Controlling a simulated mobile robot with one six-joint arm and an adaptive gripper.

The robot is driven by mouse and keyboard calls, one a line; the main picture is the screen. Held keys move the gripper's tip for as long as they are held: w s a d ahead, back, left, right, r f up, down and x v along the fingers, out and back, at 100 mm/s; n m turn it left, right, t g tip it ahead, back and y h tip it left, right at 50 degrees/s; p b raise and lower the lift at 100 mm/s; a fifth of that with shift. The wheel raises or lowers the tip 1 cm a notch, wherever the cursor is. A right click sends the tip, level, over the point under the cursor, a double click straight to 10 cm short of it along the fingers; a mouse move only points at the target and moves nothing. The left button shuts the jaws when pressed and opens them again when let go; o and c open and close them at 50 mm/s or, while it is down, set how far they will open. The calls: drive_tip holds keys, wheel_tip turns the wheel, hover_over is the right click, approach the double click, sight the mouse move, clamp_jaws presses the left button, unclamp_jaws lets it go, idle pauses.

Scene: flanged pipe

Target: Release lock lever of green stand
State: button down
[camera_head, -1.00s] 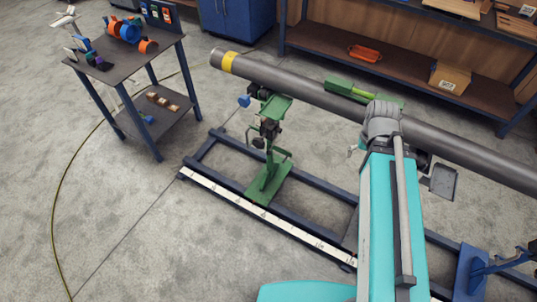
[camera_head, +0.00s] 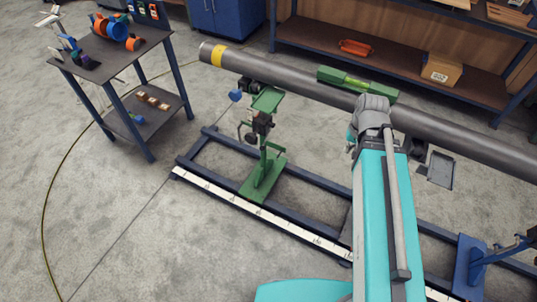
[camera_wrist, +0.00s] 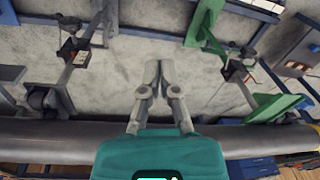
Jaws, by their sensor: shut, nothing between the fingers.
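The green stand (camera_head: 267,170) stands on the floor frame left of my arm, under the left part of the grey pipe (camera_head: 300,88). Its dark clamp parts and a dark round handle (camera_head: 250,137) show at mid-height; I cannot tell which part is the lock lever. In the wrist view, green stand parts (camera_wrist: 277,108) show at the right, beside the pipe (camera_wrist: 40,140). My gripper (camera_wrist: 152,68) is shut and empty, with its fingertips over open floor, apart from the stand. In the head view my arm hides its fingers.
A blue stand (camera_head: 470,265) is at the lower right. Floor rails (camera_head: 330,200) run below the pipe. A dark tool table (camera_head: 115,60) is at the left, with clear floor before it.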

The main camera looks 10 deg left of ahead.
drive_tip(key=w+a+f+m+t+y+b, duration=0.2)
drive_tip(key=w+a+f+m+y+b, duration=0.2)
drive_tip(key=f+b, duration=1)
drive_tip(key=w+a+f+m+t+y+b, duration=0.2)
drive_tip(key=w+a+f+b, duration=0.8)
drive_tip(key=b, duration=1.4)
drive_tip(key=w+a+f+m+t+y+b, duration=0.2)
drive_tip(key=w+a+f+m+y+b, duration=0.5)
drive_tip(key=f+b, duration=1.2)
drive_tip(key=shift+w+a+f+m+t, duration=0.25)
drive_tip(key=shift+w+m+t, duration=0.15)
drive_tip(key=shift+w+m, duration=0.65)
drive_tip(key=shift+w, duration=0.2)
drive_tip(key=b+x, duration=0.2)
drive_tip(key=x, duration=0.8)
drive_tip(key=shift+s+d+r, duration=0.1)
drive_tip(key=shift+d+r, duration=0.15)
